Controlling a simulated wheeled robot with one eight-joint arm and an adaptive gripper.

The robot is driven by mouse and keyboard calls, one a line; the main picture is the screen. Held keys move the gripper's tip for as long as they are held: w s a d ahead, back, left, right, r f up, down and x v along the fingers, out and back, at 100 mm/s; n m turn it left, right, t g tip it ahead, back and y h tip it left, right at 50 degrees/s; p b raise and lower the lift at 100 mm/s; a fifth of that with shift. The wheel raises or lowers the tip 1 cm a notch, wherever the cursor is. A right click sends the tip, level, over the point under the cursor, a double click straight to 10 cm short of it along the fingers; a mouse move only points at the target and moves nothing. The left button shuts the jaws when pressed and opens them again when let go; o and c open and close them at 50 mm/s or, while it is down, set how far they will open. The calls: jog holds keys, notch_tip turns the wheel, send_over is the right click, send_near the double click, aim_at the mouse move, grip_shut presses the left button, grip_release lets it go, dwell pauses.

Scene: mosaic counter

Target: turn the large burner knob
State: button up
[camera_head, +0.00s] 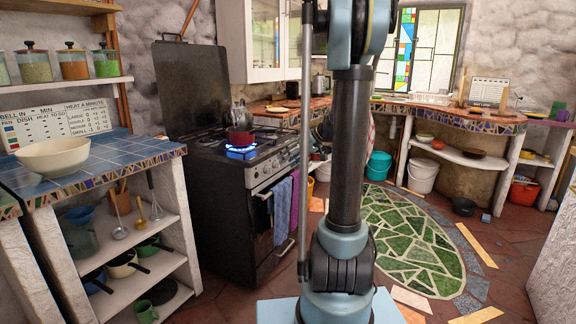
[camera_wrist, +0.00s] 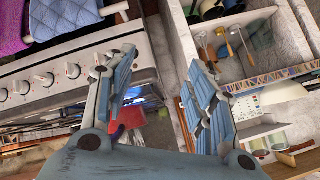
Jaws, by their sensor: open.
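The black stove (camera_head: 228,222) stands left of centre in the head view, with a row of small knobs (camera_head: 284,165) along its light front panel. In the wrist view the panel (camera_wrist: 55,92) appears at the left with several pale round knobs, one of them (camera_wrist: 72,70) just left of my gripper's left finger. Which knob is the large burner's I cannot tell. My gripper (camera_wrist: 165,85) is open and empty, its fingers wide apart and apart from that knob. My gripper does not show in the head view.
A red pot (camera_head: 240,138) sits over a lit blue flame (camera_head: 241,153). Blue (camera_head: 283,212) and purple (camera_head: 295,194) towels hang on the stove front. A blue-tiled counter (camera_head: 105,160) with a cream bowl (camera_head: 53,155) stands left. Floor with a green mosaic (camera_head: 410,225) is open at right.

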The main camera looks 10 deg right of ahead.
jog(key=w+d+f+n+t+y, duration=0.1)
jog(key=w+d+f+y, duration=0.1)
jog(key=w+d, duration=0.35)
jog(key=w+d+f+n+t+y, duration=0.1)
jog(key=w+d+f+t, duration=0.15)
jog(key=w, duration=0.55)
jog(key=w+d+f+n+y, duration=0.1)
jog(key=w+d+f+y, duration=0.15)
jog(key=w, duration=0.45)
jog(key=w+d+f+n+t, duration=0.2)
jog(key=w+d+f+t, duration=0.15)
jog(key=d+f, duration=0.35)
jog(key=w+a+g, duration=0.1)
jog(key=w+a, duration=1)
jog(key=a, duration=0.2)
jog(key=shift+a+y, duration=0.3)
jog(key=shift+y, duration=0.05)
jog(key=shift+s, duration=0.1)
jog(key=c, duration=1.1)
